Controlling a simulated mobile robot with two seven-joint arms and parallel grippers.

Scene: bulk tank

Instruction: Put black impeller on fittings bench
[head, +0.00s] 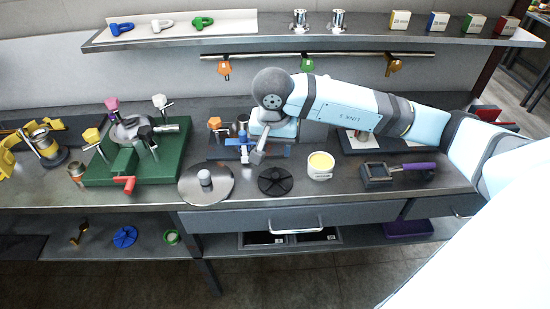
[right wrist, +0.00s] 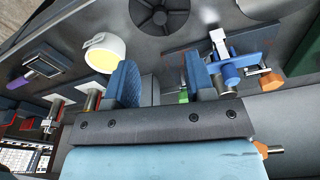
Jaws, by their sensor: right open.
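The black impeller (head: 277,181) lies flat near the front edge of the grey bench (head: 345,195), between a metal disc and a white cup. In the right wrist view the impeller (right wrist: 160,12) shows at the top edge, partly cut off. My right gripper (head: 258,156) is above the bench, behind and left of the impeller and apart from it. In the wrist view its two blue fingers (right wrist: 162,86) are spread with nothing between them. I cannot tell which surface is the fittings bench. My left gripper is not in view.
A metal disc with a knob (head: 206,185) is left of the impeller, a white cup with yellow contents (head: 320,166) right. A blue clamp fixture (head: 243,145) stands close to my gripper. A green fixture (head: 140,160) is further left. A blue impeller (head: 125,237) lies on the lower shelf.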

